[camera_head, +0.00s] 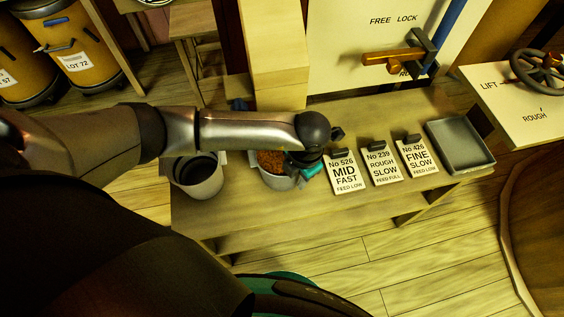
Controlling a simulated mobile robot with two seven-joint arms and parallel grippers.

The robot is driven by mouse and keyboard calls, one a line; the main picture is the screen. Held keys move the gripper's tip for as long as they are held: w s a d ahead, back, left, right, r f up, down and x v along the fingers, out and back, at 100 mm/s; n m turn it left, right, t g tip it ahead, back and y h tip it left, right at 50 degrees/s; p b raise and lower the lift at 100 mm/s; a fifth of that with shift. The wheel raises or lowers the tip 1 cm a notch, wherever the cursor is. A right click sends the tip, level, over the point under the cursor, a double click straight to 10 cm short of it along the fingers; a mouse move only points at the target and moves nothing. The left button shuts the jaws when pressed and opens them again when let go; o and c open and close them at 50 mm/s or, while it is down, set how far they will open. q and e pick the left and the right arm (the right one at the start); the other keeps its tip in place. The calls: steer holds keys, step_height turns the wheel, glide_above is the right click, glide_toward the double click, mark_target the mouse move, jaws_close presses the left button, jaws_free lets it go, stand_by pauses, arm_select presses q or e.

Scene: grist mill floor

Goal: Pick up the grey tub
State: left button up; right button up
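Two pale grey tubs stand at the left end of the low wooden bench. The left grey tub (199,184) has a dark interior and shows no contents. The other grey tub (277,182) holds reddish-brown grain and is partly hidden by my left arm. My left gripper (308,169) is at the right side of the grain-filled tub, pointing down, with a teal part showing. It overlaps that tub's rim in the picture. I cannot tell whether it touches the rim or whether its fingers are open. My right gripper is not in view.
Labelled cards, MID FAST (344,176), ROUGH SLOW (382,167) and FINE SLOW (417,157), stand right of my gripper. A shallow grey tray (486,158) lies at the bench's right end. A wooden post (272,60) rises behind the tubs. The bench front (300,215) is clear.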

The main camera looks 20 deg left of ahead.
arm_select(q)
jaws_close()
steer(key=shift+w+r, duration=0.1)
stand_by(1.2)
